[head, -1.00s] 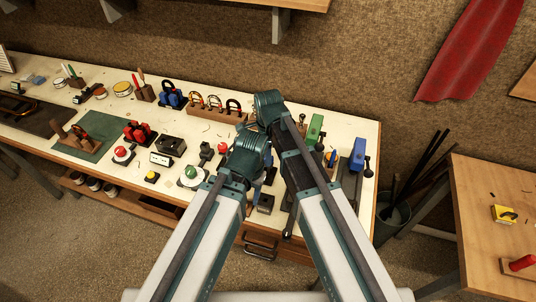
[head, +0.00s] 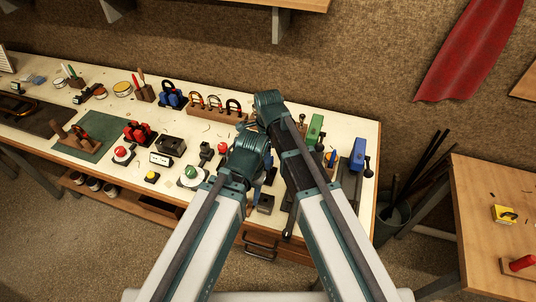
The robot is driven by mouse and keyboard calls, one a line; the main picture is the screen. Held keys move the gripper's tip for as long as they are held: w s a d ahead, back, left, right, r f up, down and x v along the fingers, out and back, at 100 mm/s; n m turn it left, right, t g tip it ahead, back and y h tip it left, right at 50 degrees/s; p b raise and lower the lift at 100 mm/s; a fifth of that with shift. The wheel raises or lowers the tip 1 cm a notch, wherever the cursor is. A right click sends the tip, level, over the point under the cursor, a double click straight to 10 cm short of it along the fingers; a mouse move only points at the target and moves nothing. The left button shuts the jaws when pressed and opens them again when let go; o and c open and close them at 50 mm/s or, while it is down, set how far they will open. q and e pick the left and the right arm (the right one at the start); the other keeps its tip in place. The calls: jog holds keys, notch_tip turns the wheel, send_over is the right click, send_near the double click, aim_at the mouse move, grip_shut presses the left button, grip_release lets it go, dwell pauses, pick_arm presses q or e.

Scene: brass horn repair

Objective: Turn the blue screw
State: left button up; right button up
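A tall blue piece (head: 357,154) stands on a dark base near the right end of the workbench, with a dark knob or handle at its right side. I cannot tell which part of it is a screw. A similar green piece (head: 315,130) stands to its left. My two arms reach up from the bottom over the bench, and their teal joints sit close together left of the green piece. Both grippers are hidden behind my own arms, so their fingers and anything in them do not show. A little blue shows between the arms, too covered to make out.
The workbench (head: 335,113) is crowded with small tools and fixtures. A green button (head: 191,171), red buttons and a yellow one stand left of my arms. A wooden rack (head: 216,112) holds several horseshoe shapes behind. A bin of rods (head: 392,222) stands between the bench and the right table.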

jog(key=shift+r, duration=0.1)
notch_tip(320, 180, up, 14)
jog(key=p, duration=1.3)
jog(key=shift+p, duration=0.4)
jog(key=shift+f, duration=0.25)
